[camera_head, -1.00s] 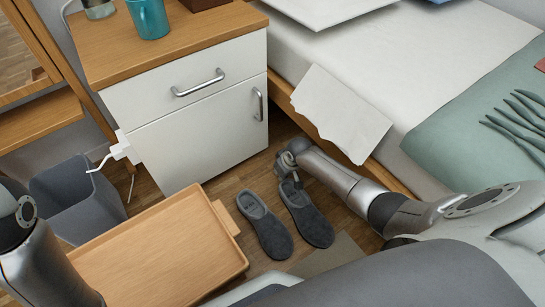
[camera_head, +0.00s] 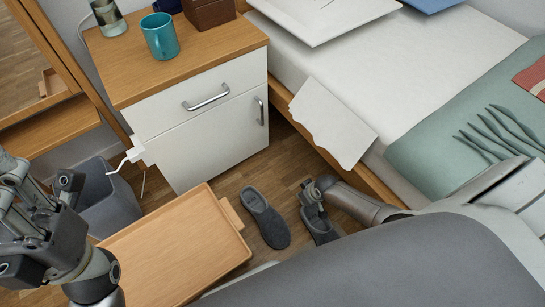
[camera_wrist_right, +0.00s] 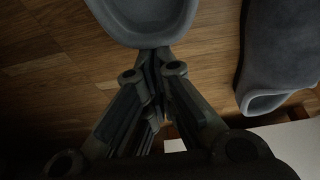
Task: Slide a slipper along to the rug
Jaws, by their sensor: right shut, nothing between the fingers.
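Two dark grey slippers lie on the wood floor in front of the cabinet. The left slipper (camera_head: 265,219) is fully seen. The right slipper (camera_head: 322,229) lies nearer to me, partly covered by my right gripper (camera_head: 311,197) and my body. In the right wrist view its heel rim (camera_wrist_right: 143,37) is right at the tips of my gripper (camera_wrist_right: 152,55), apparently touching; the other slipper (camera_wrist_right: 278,50) is to the right. My right gripper is shut and empty. My left gripper (camera_head: 38,190) hangs at the far left, away from the slippers; its opening is unclear. No rug shows now.
A white cabinet (camera_head: 215,130) stands behind the slippers, the bed (camera_head: 345,75) to the right. A wooden tray (camera_head: 170,255) lies left of the slippers, with a grey bin (camera_head: 108,200) beyond it. Some floor is bare between cabinet and slippers.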

